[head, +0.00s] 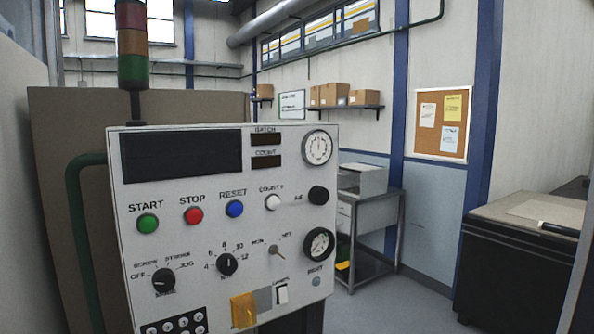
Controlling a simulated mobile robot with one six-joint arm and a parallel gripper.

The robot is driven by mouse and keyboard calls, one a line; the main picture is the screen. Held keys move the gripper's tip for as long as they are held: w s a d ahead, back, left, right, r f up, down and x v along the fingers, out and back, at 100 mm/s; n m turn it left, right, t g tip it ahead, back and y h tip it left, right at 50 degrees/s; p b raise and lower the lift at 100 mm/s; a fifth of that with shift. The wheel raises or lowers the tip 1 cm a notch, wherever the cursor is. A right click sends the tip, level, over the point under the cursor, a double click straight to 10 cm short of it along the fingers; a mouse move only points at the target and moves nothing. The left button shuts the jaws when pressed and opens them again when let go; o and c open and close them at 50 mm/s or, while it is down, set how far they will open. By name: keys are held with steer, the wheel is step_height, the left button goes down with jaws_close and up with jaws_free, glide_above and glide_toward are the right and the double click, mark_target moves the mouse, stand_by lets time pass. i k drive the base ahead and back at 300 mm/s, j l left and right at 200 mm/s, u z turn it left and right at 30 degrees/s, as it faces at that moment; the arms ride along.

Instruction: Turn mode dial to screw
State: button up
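The mode dial (163,281) is a round black knob at the lower left of a light grey control panel (215,215). The labels OFF, SCREW, another word that is hard to read, and JOG run around its upper side. A faint light mark shows on the knob, but I cannot tell for sure which label it points at. My gripper is not in view, and nothing covers the dial.
A second black knob (227,263) with numbers sits right of the dial. Green (148,223), red (194,215) and blue (235,208) buttons are above. A keypad (176,325) and yellow cover (243,310) are below. A green pipe (76,225) runs along the panel's left side.

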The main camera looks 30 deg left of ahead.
mark_target(165, 280)
steer(key=k+u, duration=0.1)
steer(key=u, duration=1.35)
